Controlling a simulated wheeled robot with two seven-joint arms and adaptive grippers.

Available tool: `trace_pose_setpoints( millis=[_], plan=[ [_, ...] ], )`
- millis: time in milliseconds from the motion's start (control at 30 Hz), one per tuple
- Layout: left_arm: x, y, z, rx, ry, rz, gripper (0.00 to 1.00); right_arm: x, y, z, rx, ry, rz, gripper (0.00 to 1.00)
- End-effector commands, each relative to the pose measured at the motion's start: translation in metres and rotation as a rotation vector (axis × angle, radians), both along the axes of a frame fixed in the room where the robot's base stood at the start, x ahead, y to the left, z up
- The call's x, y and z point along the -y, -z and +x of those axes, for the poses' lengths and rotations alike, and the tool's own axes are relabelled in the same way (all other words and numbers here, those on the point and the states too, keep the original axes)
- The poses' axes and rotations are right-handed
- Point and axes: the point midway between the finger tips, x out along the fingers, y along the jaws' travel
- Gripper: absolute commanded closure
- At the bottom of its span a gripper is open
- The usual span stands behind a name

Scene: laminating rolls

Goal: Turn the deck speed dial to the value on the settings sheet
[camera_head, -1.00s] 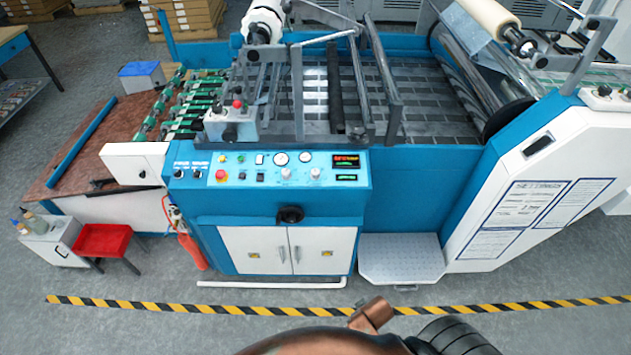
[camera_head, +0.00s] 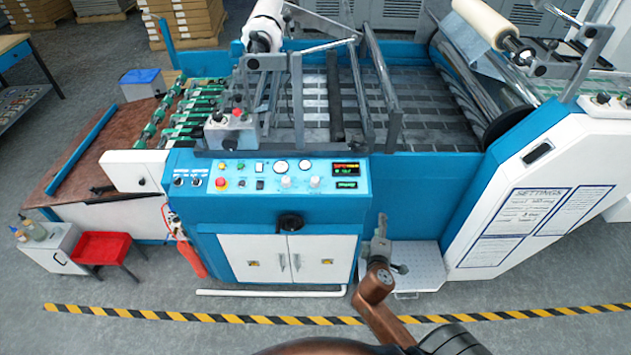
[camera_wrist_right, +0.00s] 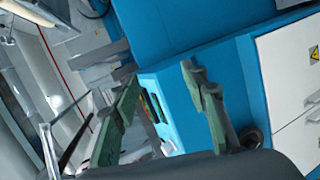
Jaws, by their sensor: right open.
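The blue control panel (camera_head: 265,178) on the machine's front carries gauges, buttons and a lit display (camera_head: 346,168). Two pale knobs, a left one (camera_head: 286,182) and a right one (camera_head: 315,182), sit below the gauges. I cannot read which is the deck speed dial. The settings sheet (camera_head: 520,215) is on the white side housing at the right; its values are too small to read surely. My right gripper (camera_head: 380,222) is open and empty, right of and below the panel. Its green-grey fingers (camera_wrist_right: 160,78) spread in the wrist view. My left gripper is not in view.
A black handwheel (camera_head: 290,223) juts out below the panel, above white cabinet doors (camera_head: 268,258). A metal step plate (camera_head: 420,268) lies near my right arm. A red stool (camera_head: 100,248) stands at the left. The floor in front, with a striped line (camera_head: 200,315), is clear.

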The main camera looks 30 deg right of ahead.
Motion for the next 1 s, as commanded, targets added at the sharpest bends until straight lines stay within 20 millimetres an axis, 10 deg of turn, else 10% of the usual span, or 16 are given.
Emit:
trace_pose_setpoints(
  millis=[200,433,1000],
  plan=[
    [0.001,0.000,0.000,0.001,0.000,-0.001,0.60,-0.030,-0.069,0.112,-0.132,-0.339,-0.800,0.60],
    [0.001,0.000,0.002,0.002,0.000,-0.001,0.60,-0.082,-0.042,0.189,-0.395,-0.639,-1.435,0.60],
    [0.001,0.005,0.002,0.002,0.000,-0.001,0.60,-0.086,-0.013,0.261,-0.520,-0.752,-1.644,0.60]
  ],
)
